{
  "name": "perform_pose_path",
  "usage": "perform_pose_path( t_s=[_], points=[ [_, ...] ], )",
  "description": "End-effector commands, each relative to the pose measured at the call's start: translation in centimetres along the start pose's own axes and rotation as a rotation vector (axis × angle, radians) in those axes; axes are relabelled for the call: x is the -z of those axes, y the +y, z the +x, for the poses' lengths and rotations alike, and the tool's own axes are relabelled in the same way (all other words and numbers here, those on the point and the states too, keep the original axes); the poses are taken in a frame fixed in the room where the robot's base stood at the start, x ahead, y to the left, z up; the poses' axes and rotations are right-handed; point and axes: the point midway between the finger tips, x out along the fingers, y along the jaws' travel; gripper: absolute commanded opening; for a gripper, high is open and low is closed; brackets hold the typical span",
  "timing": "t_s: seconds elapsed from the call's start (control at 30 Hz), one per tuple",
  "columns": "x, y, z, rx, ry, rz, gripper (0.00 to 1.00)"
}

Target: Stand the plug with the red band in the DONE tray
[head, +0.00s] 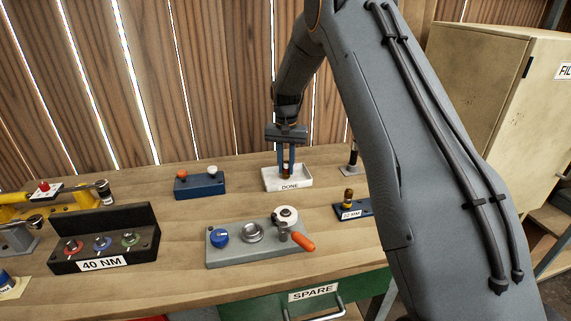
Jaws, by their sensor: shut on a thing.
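The DONE tray (301,184) is a small white tray with a label on its front, near the back middle of the bench. My gripper (286,168) points down over the tray, its two blue fingers shut on a small plug (286,171). The plug looks upright, with reddish and dark brown parts between and below the fingers. Its band is too small to make out clearly. The plug's lower end is at the tray's inside, but I cannot tell whether it touches the floor.
A blue block (200,187) with an orange and a white knob stands left of the tray. A grey panel (259,243) with an orange-handled valve is in front. A blue 32 MM-like labelled block (353,208) holds a yellow-banded plug at right. A black 40 NM rack (104,248) stands left.

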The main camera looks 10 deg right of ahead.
Motion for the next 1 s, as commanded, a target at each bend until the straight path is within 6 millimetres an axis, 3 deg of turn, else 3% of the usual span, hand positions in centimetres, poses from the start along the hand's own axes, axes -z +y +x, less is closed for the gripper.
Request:
perform_pose_path(
  t_s=[0.9,0.93,1.0],
  points=[
    [0.0,0.0,1.1,0.000,0.000,0.000,0.00],
    [0.0,0.0,1.1,0.000,0.000,0.000,0.20],
    [0.0,0.0,1.1,0.000,0.000,0.000,0.31]
  ],
)
